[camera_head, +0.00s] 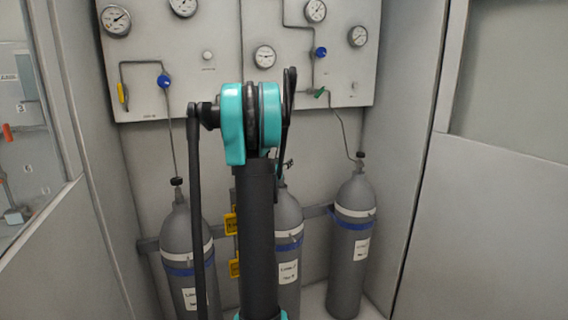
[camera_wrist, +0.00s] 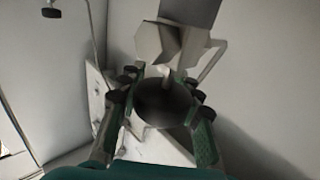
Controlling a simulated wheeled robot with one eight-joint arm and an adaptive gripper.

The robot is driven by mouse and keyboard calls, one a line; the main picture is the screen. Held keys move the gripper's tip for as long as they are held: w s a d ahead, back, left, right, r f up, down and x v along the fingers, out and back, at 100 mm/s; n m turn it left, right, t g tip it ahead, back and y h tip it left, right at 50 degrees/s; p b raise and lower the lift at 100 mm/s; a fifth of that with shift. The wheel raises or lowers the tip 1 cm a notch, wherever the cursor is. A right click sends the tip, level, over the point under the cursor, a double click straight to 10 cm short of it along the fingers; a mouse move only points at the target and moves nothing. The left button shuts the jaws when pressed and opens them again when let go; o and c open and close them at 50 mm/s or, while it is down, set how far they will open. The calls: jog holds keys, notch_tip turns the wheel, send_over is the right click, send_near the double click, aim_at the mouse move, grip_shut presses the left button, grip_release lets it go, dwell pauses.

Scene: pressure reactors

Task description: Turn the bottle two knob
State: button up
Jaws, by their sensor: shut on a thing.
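Three grey gas bottles stand in the cabinet in the head view. The middle bottle (camera_head: 289,225) is partly covered by my arm, and its top is mostly hidden there. In the wrist view, a dark round knob (camera_wrist: 163,104) sits between the green and black fingers of my gripper (camera_wrist: 165,90). The fingers are closed in on it from both sides. A pale metal fitting (camera_wrist: 158,45) rises just beyond the knob. My gripper is hidden behind my arm in the head view.
The left bottle (camera_head: 187,238) and right bottle (camera_head: 352,232) stand on either side. A grey panel (camera_head: 225,60) with gauges and blue knobs is above. Yellow tags (camera_head: 234,265) hang between bottles. Cabinet walls enclose both sides. Another dark knob (camera_wrist: 51,12) shows at the wrist view's upper left.

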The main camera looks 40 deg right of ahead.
jog(key=c, duration=0.4)
grip_shut()
jog(key=shift+n+t+y, duration=0.4)
jog(key=shift+n+t, duration=0.1)
jog(key=shift+t, duration=0.2)
jog(key=a+n+y, duration=0.3)
jog(key=n+y, duration=0.8)
jog(key=y, duration=0.4)
jog(key=a+n+g+y, duration=0.1)
jog(key=a+n+y, duration=0.2)
jog(key=n+y, duration=0.8)
jog(key=shift+a+n+y, duration=0.25)
jog(key=shift+n+y, duration=0.05)
jog(key=shift+y, duration=1.7)
jog(key=shift+g, duration=0.3)
jog(key=o, duration=1.3)
grip_release()
